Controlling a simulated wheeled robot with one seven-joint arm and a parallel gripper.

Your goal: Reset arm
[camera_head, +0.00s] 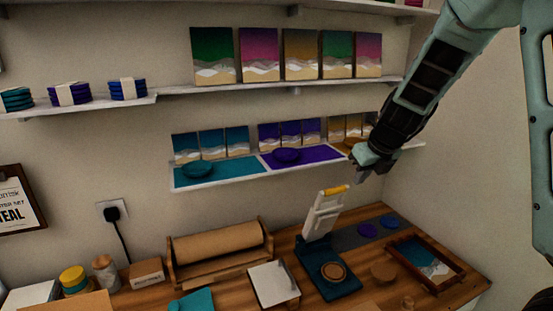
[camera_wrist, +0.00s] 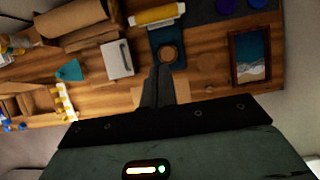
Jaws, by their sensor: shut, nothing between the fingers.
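My gripper (camera_head: 361,176) hangs in the air at the right, in front of the lower shelf and above the workbench. In the wrist view my gripper (camera_wrist: 158,68) points at the bench with its two dark fingers together and nothing between them. My arm comes down from the upper right in the head view. Below the gripper is a dark blue press-like stand (camera_head: 329,284) with a white raised part and a yellow handle (camera_head: 336,191). A round wooden-toned disc (camera_head: 334,271) lies on its base.
The wooden bench (camera_head: 226,294) holds a brown paper roll (camera_head: 217,243), a white box (camera_head: 273,284), a teal cloth-like piece (camera_head: 192,303) and a framed sea picture (camera_head: 420,258). The air above the bench is mostly free.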

